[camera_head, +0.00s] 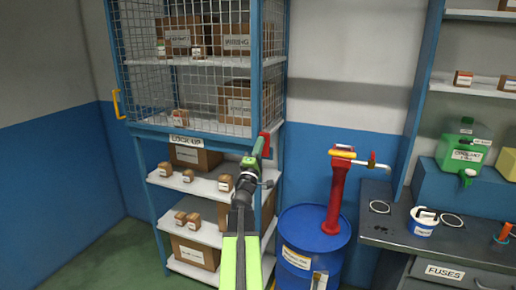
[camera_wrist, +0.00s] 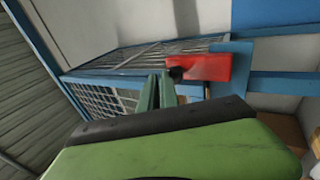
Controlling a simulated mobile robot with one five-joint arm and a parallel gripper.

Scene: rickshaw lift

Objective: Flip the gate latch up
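The red gate latch (camera_head: 266,143) sits on the blue post at the right edge of the mesh cage, near its lower corner. In the wrist view the latch (camera_wrist: 200,68) is a red block with a dark round end, against a blue plate. My gripper (camera_head: 258,148) is right at the latch in the head view and partly covers it. In the wrist view my green fingertips (camera_wrist: 159,76) are close together, with nothing seen between them. They are beside the dark end of the latch. I cannot tell whether they touch it.
The mesh cage (camera_head: 190,95) holds boxes and has a yellow handle (camera_head: 117,103) at left. Open shelves (camera_head: 215,188) with boxes are below. A blue drum (camera_head: 318,228) with a red pump (camera_head: 337,195) stands at right, beside a dark workbench (camera_head: 400,235).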

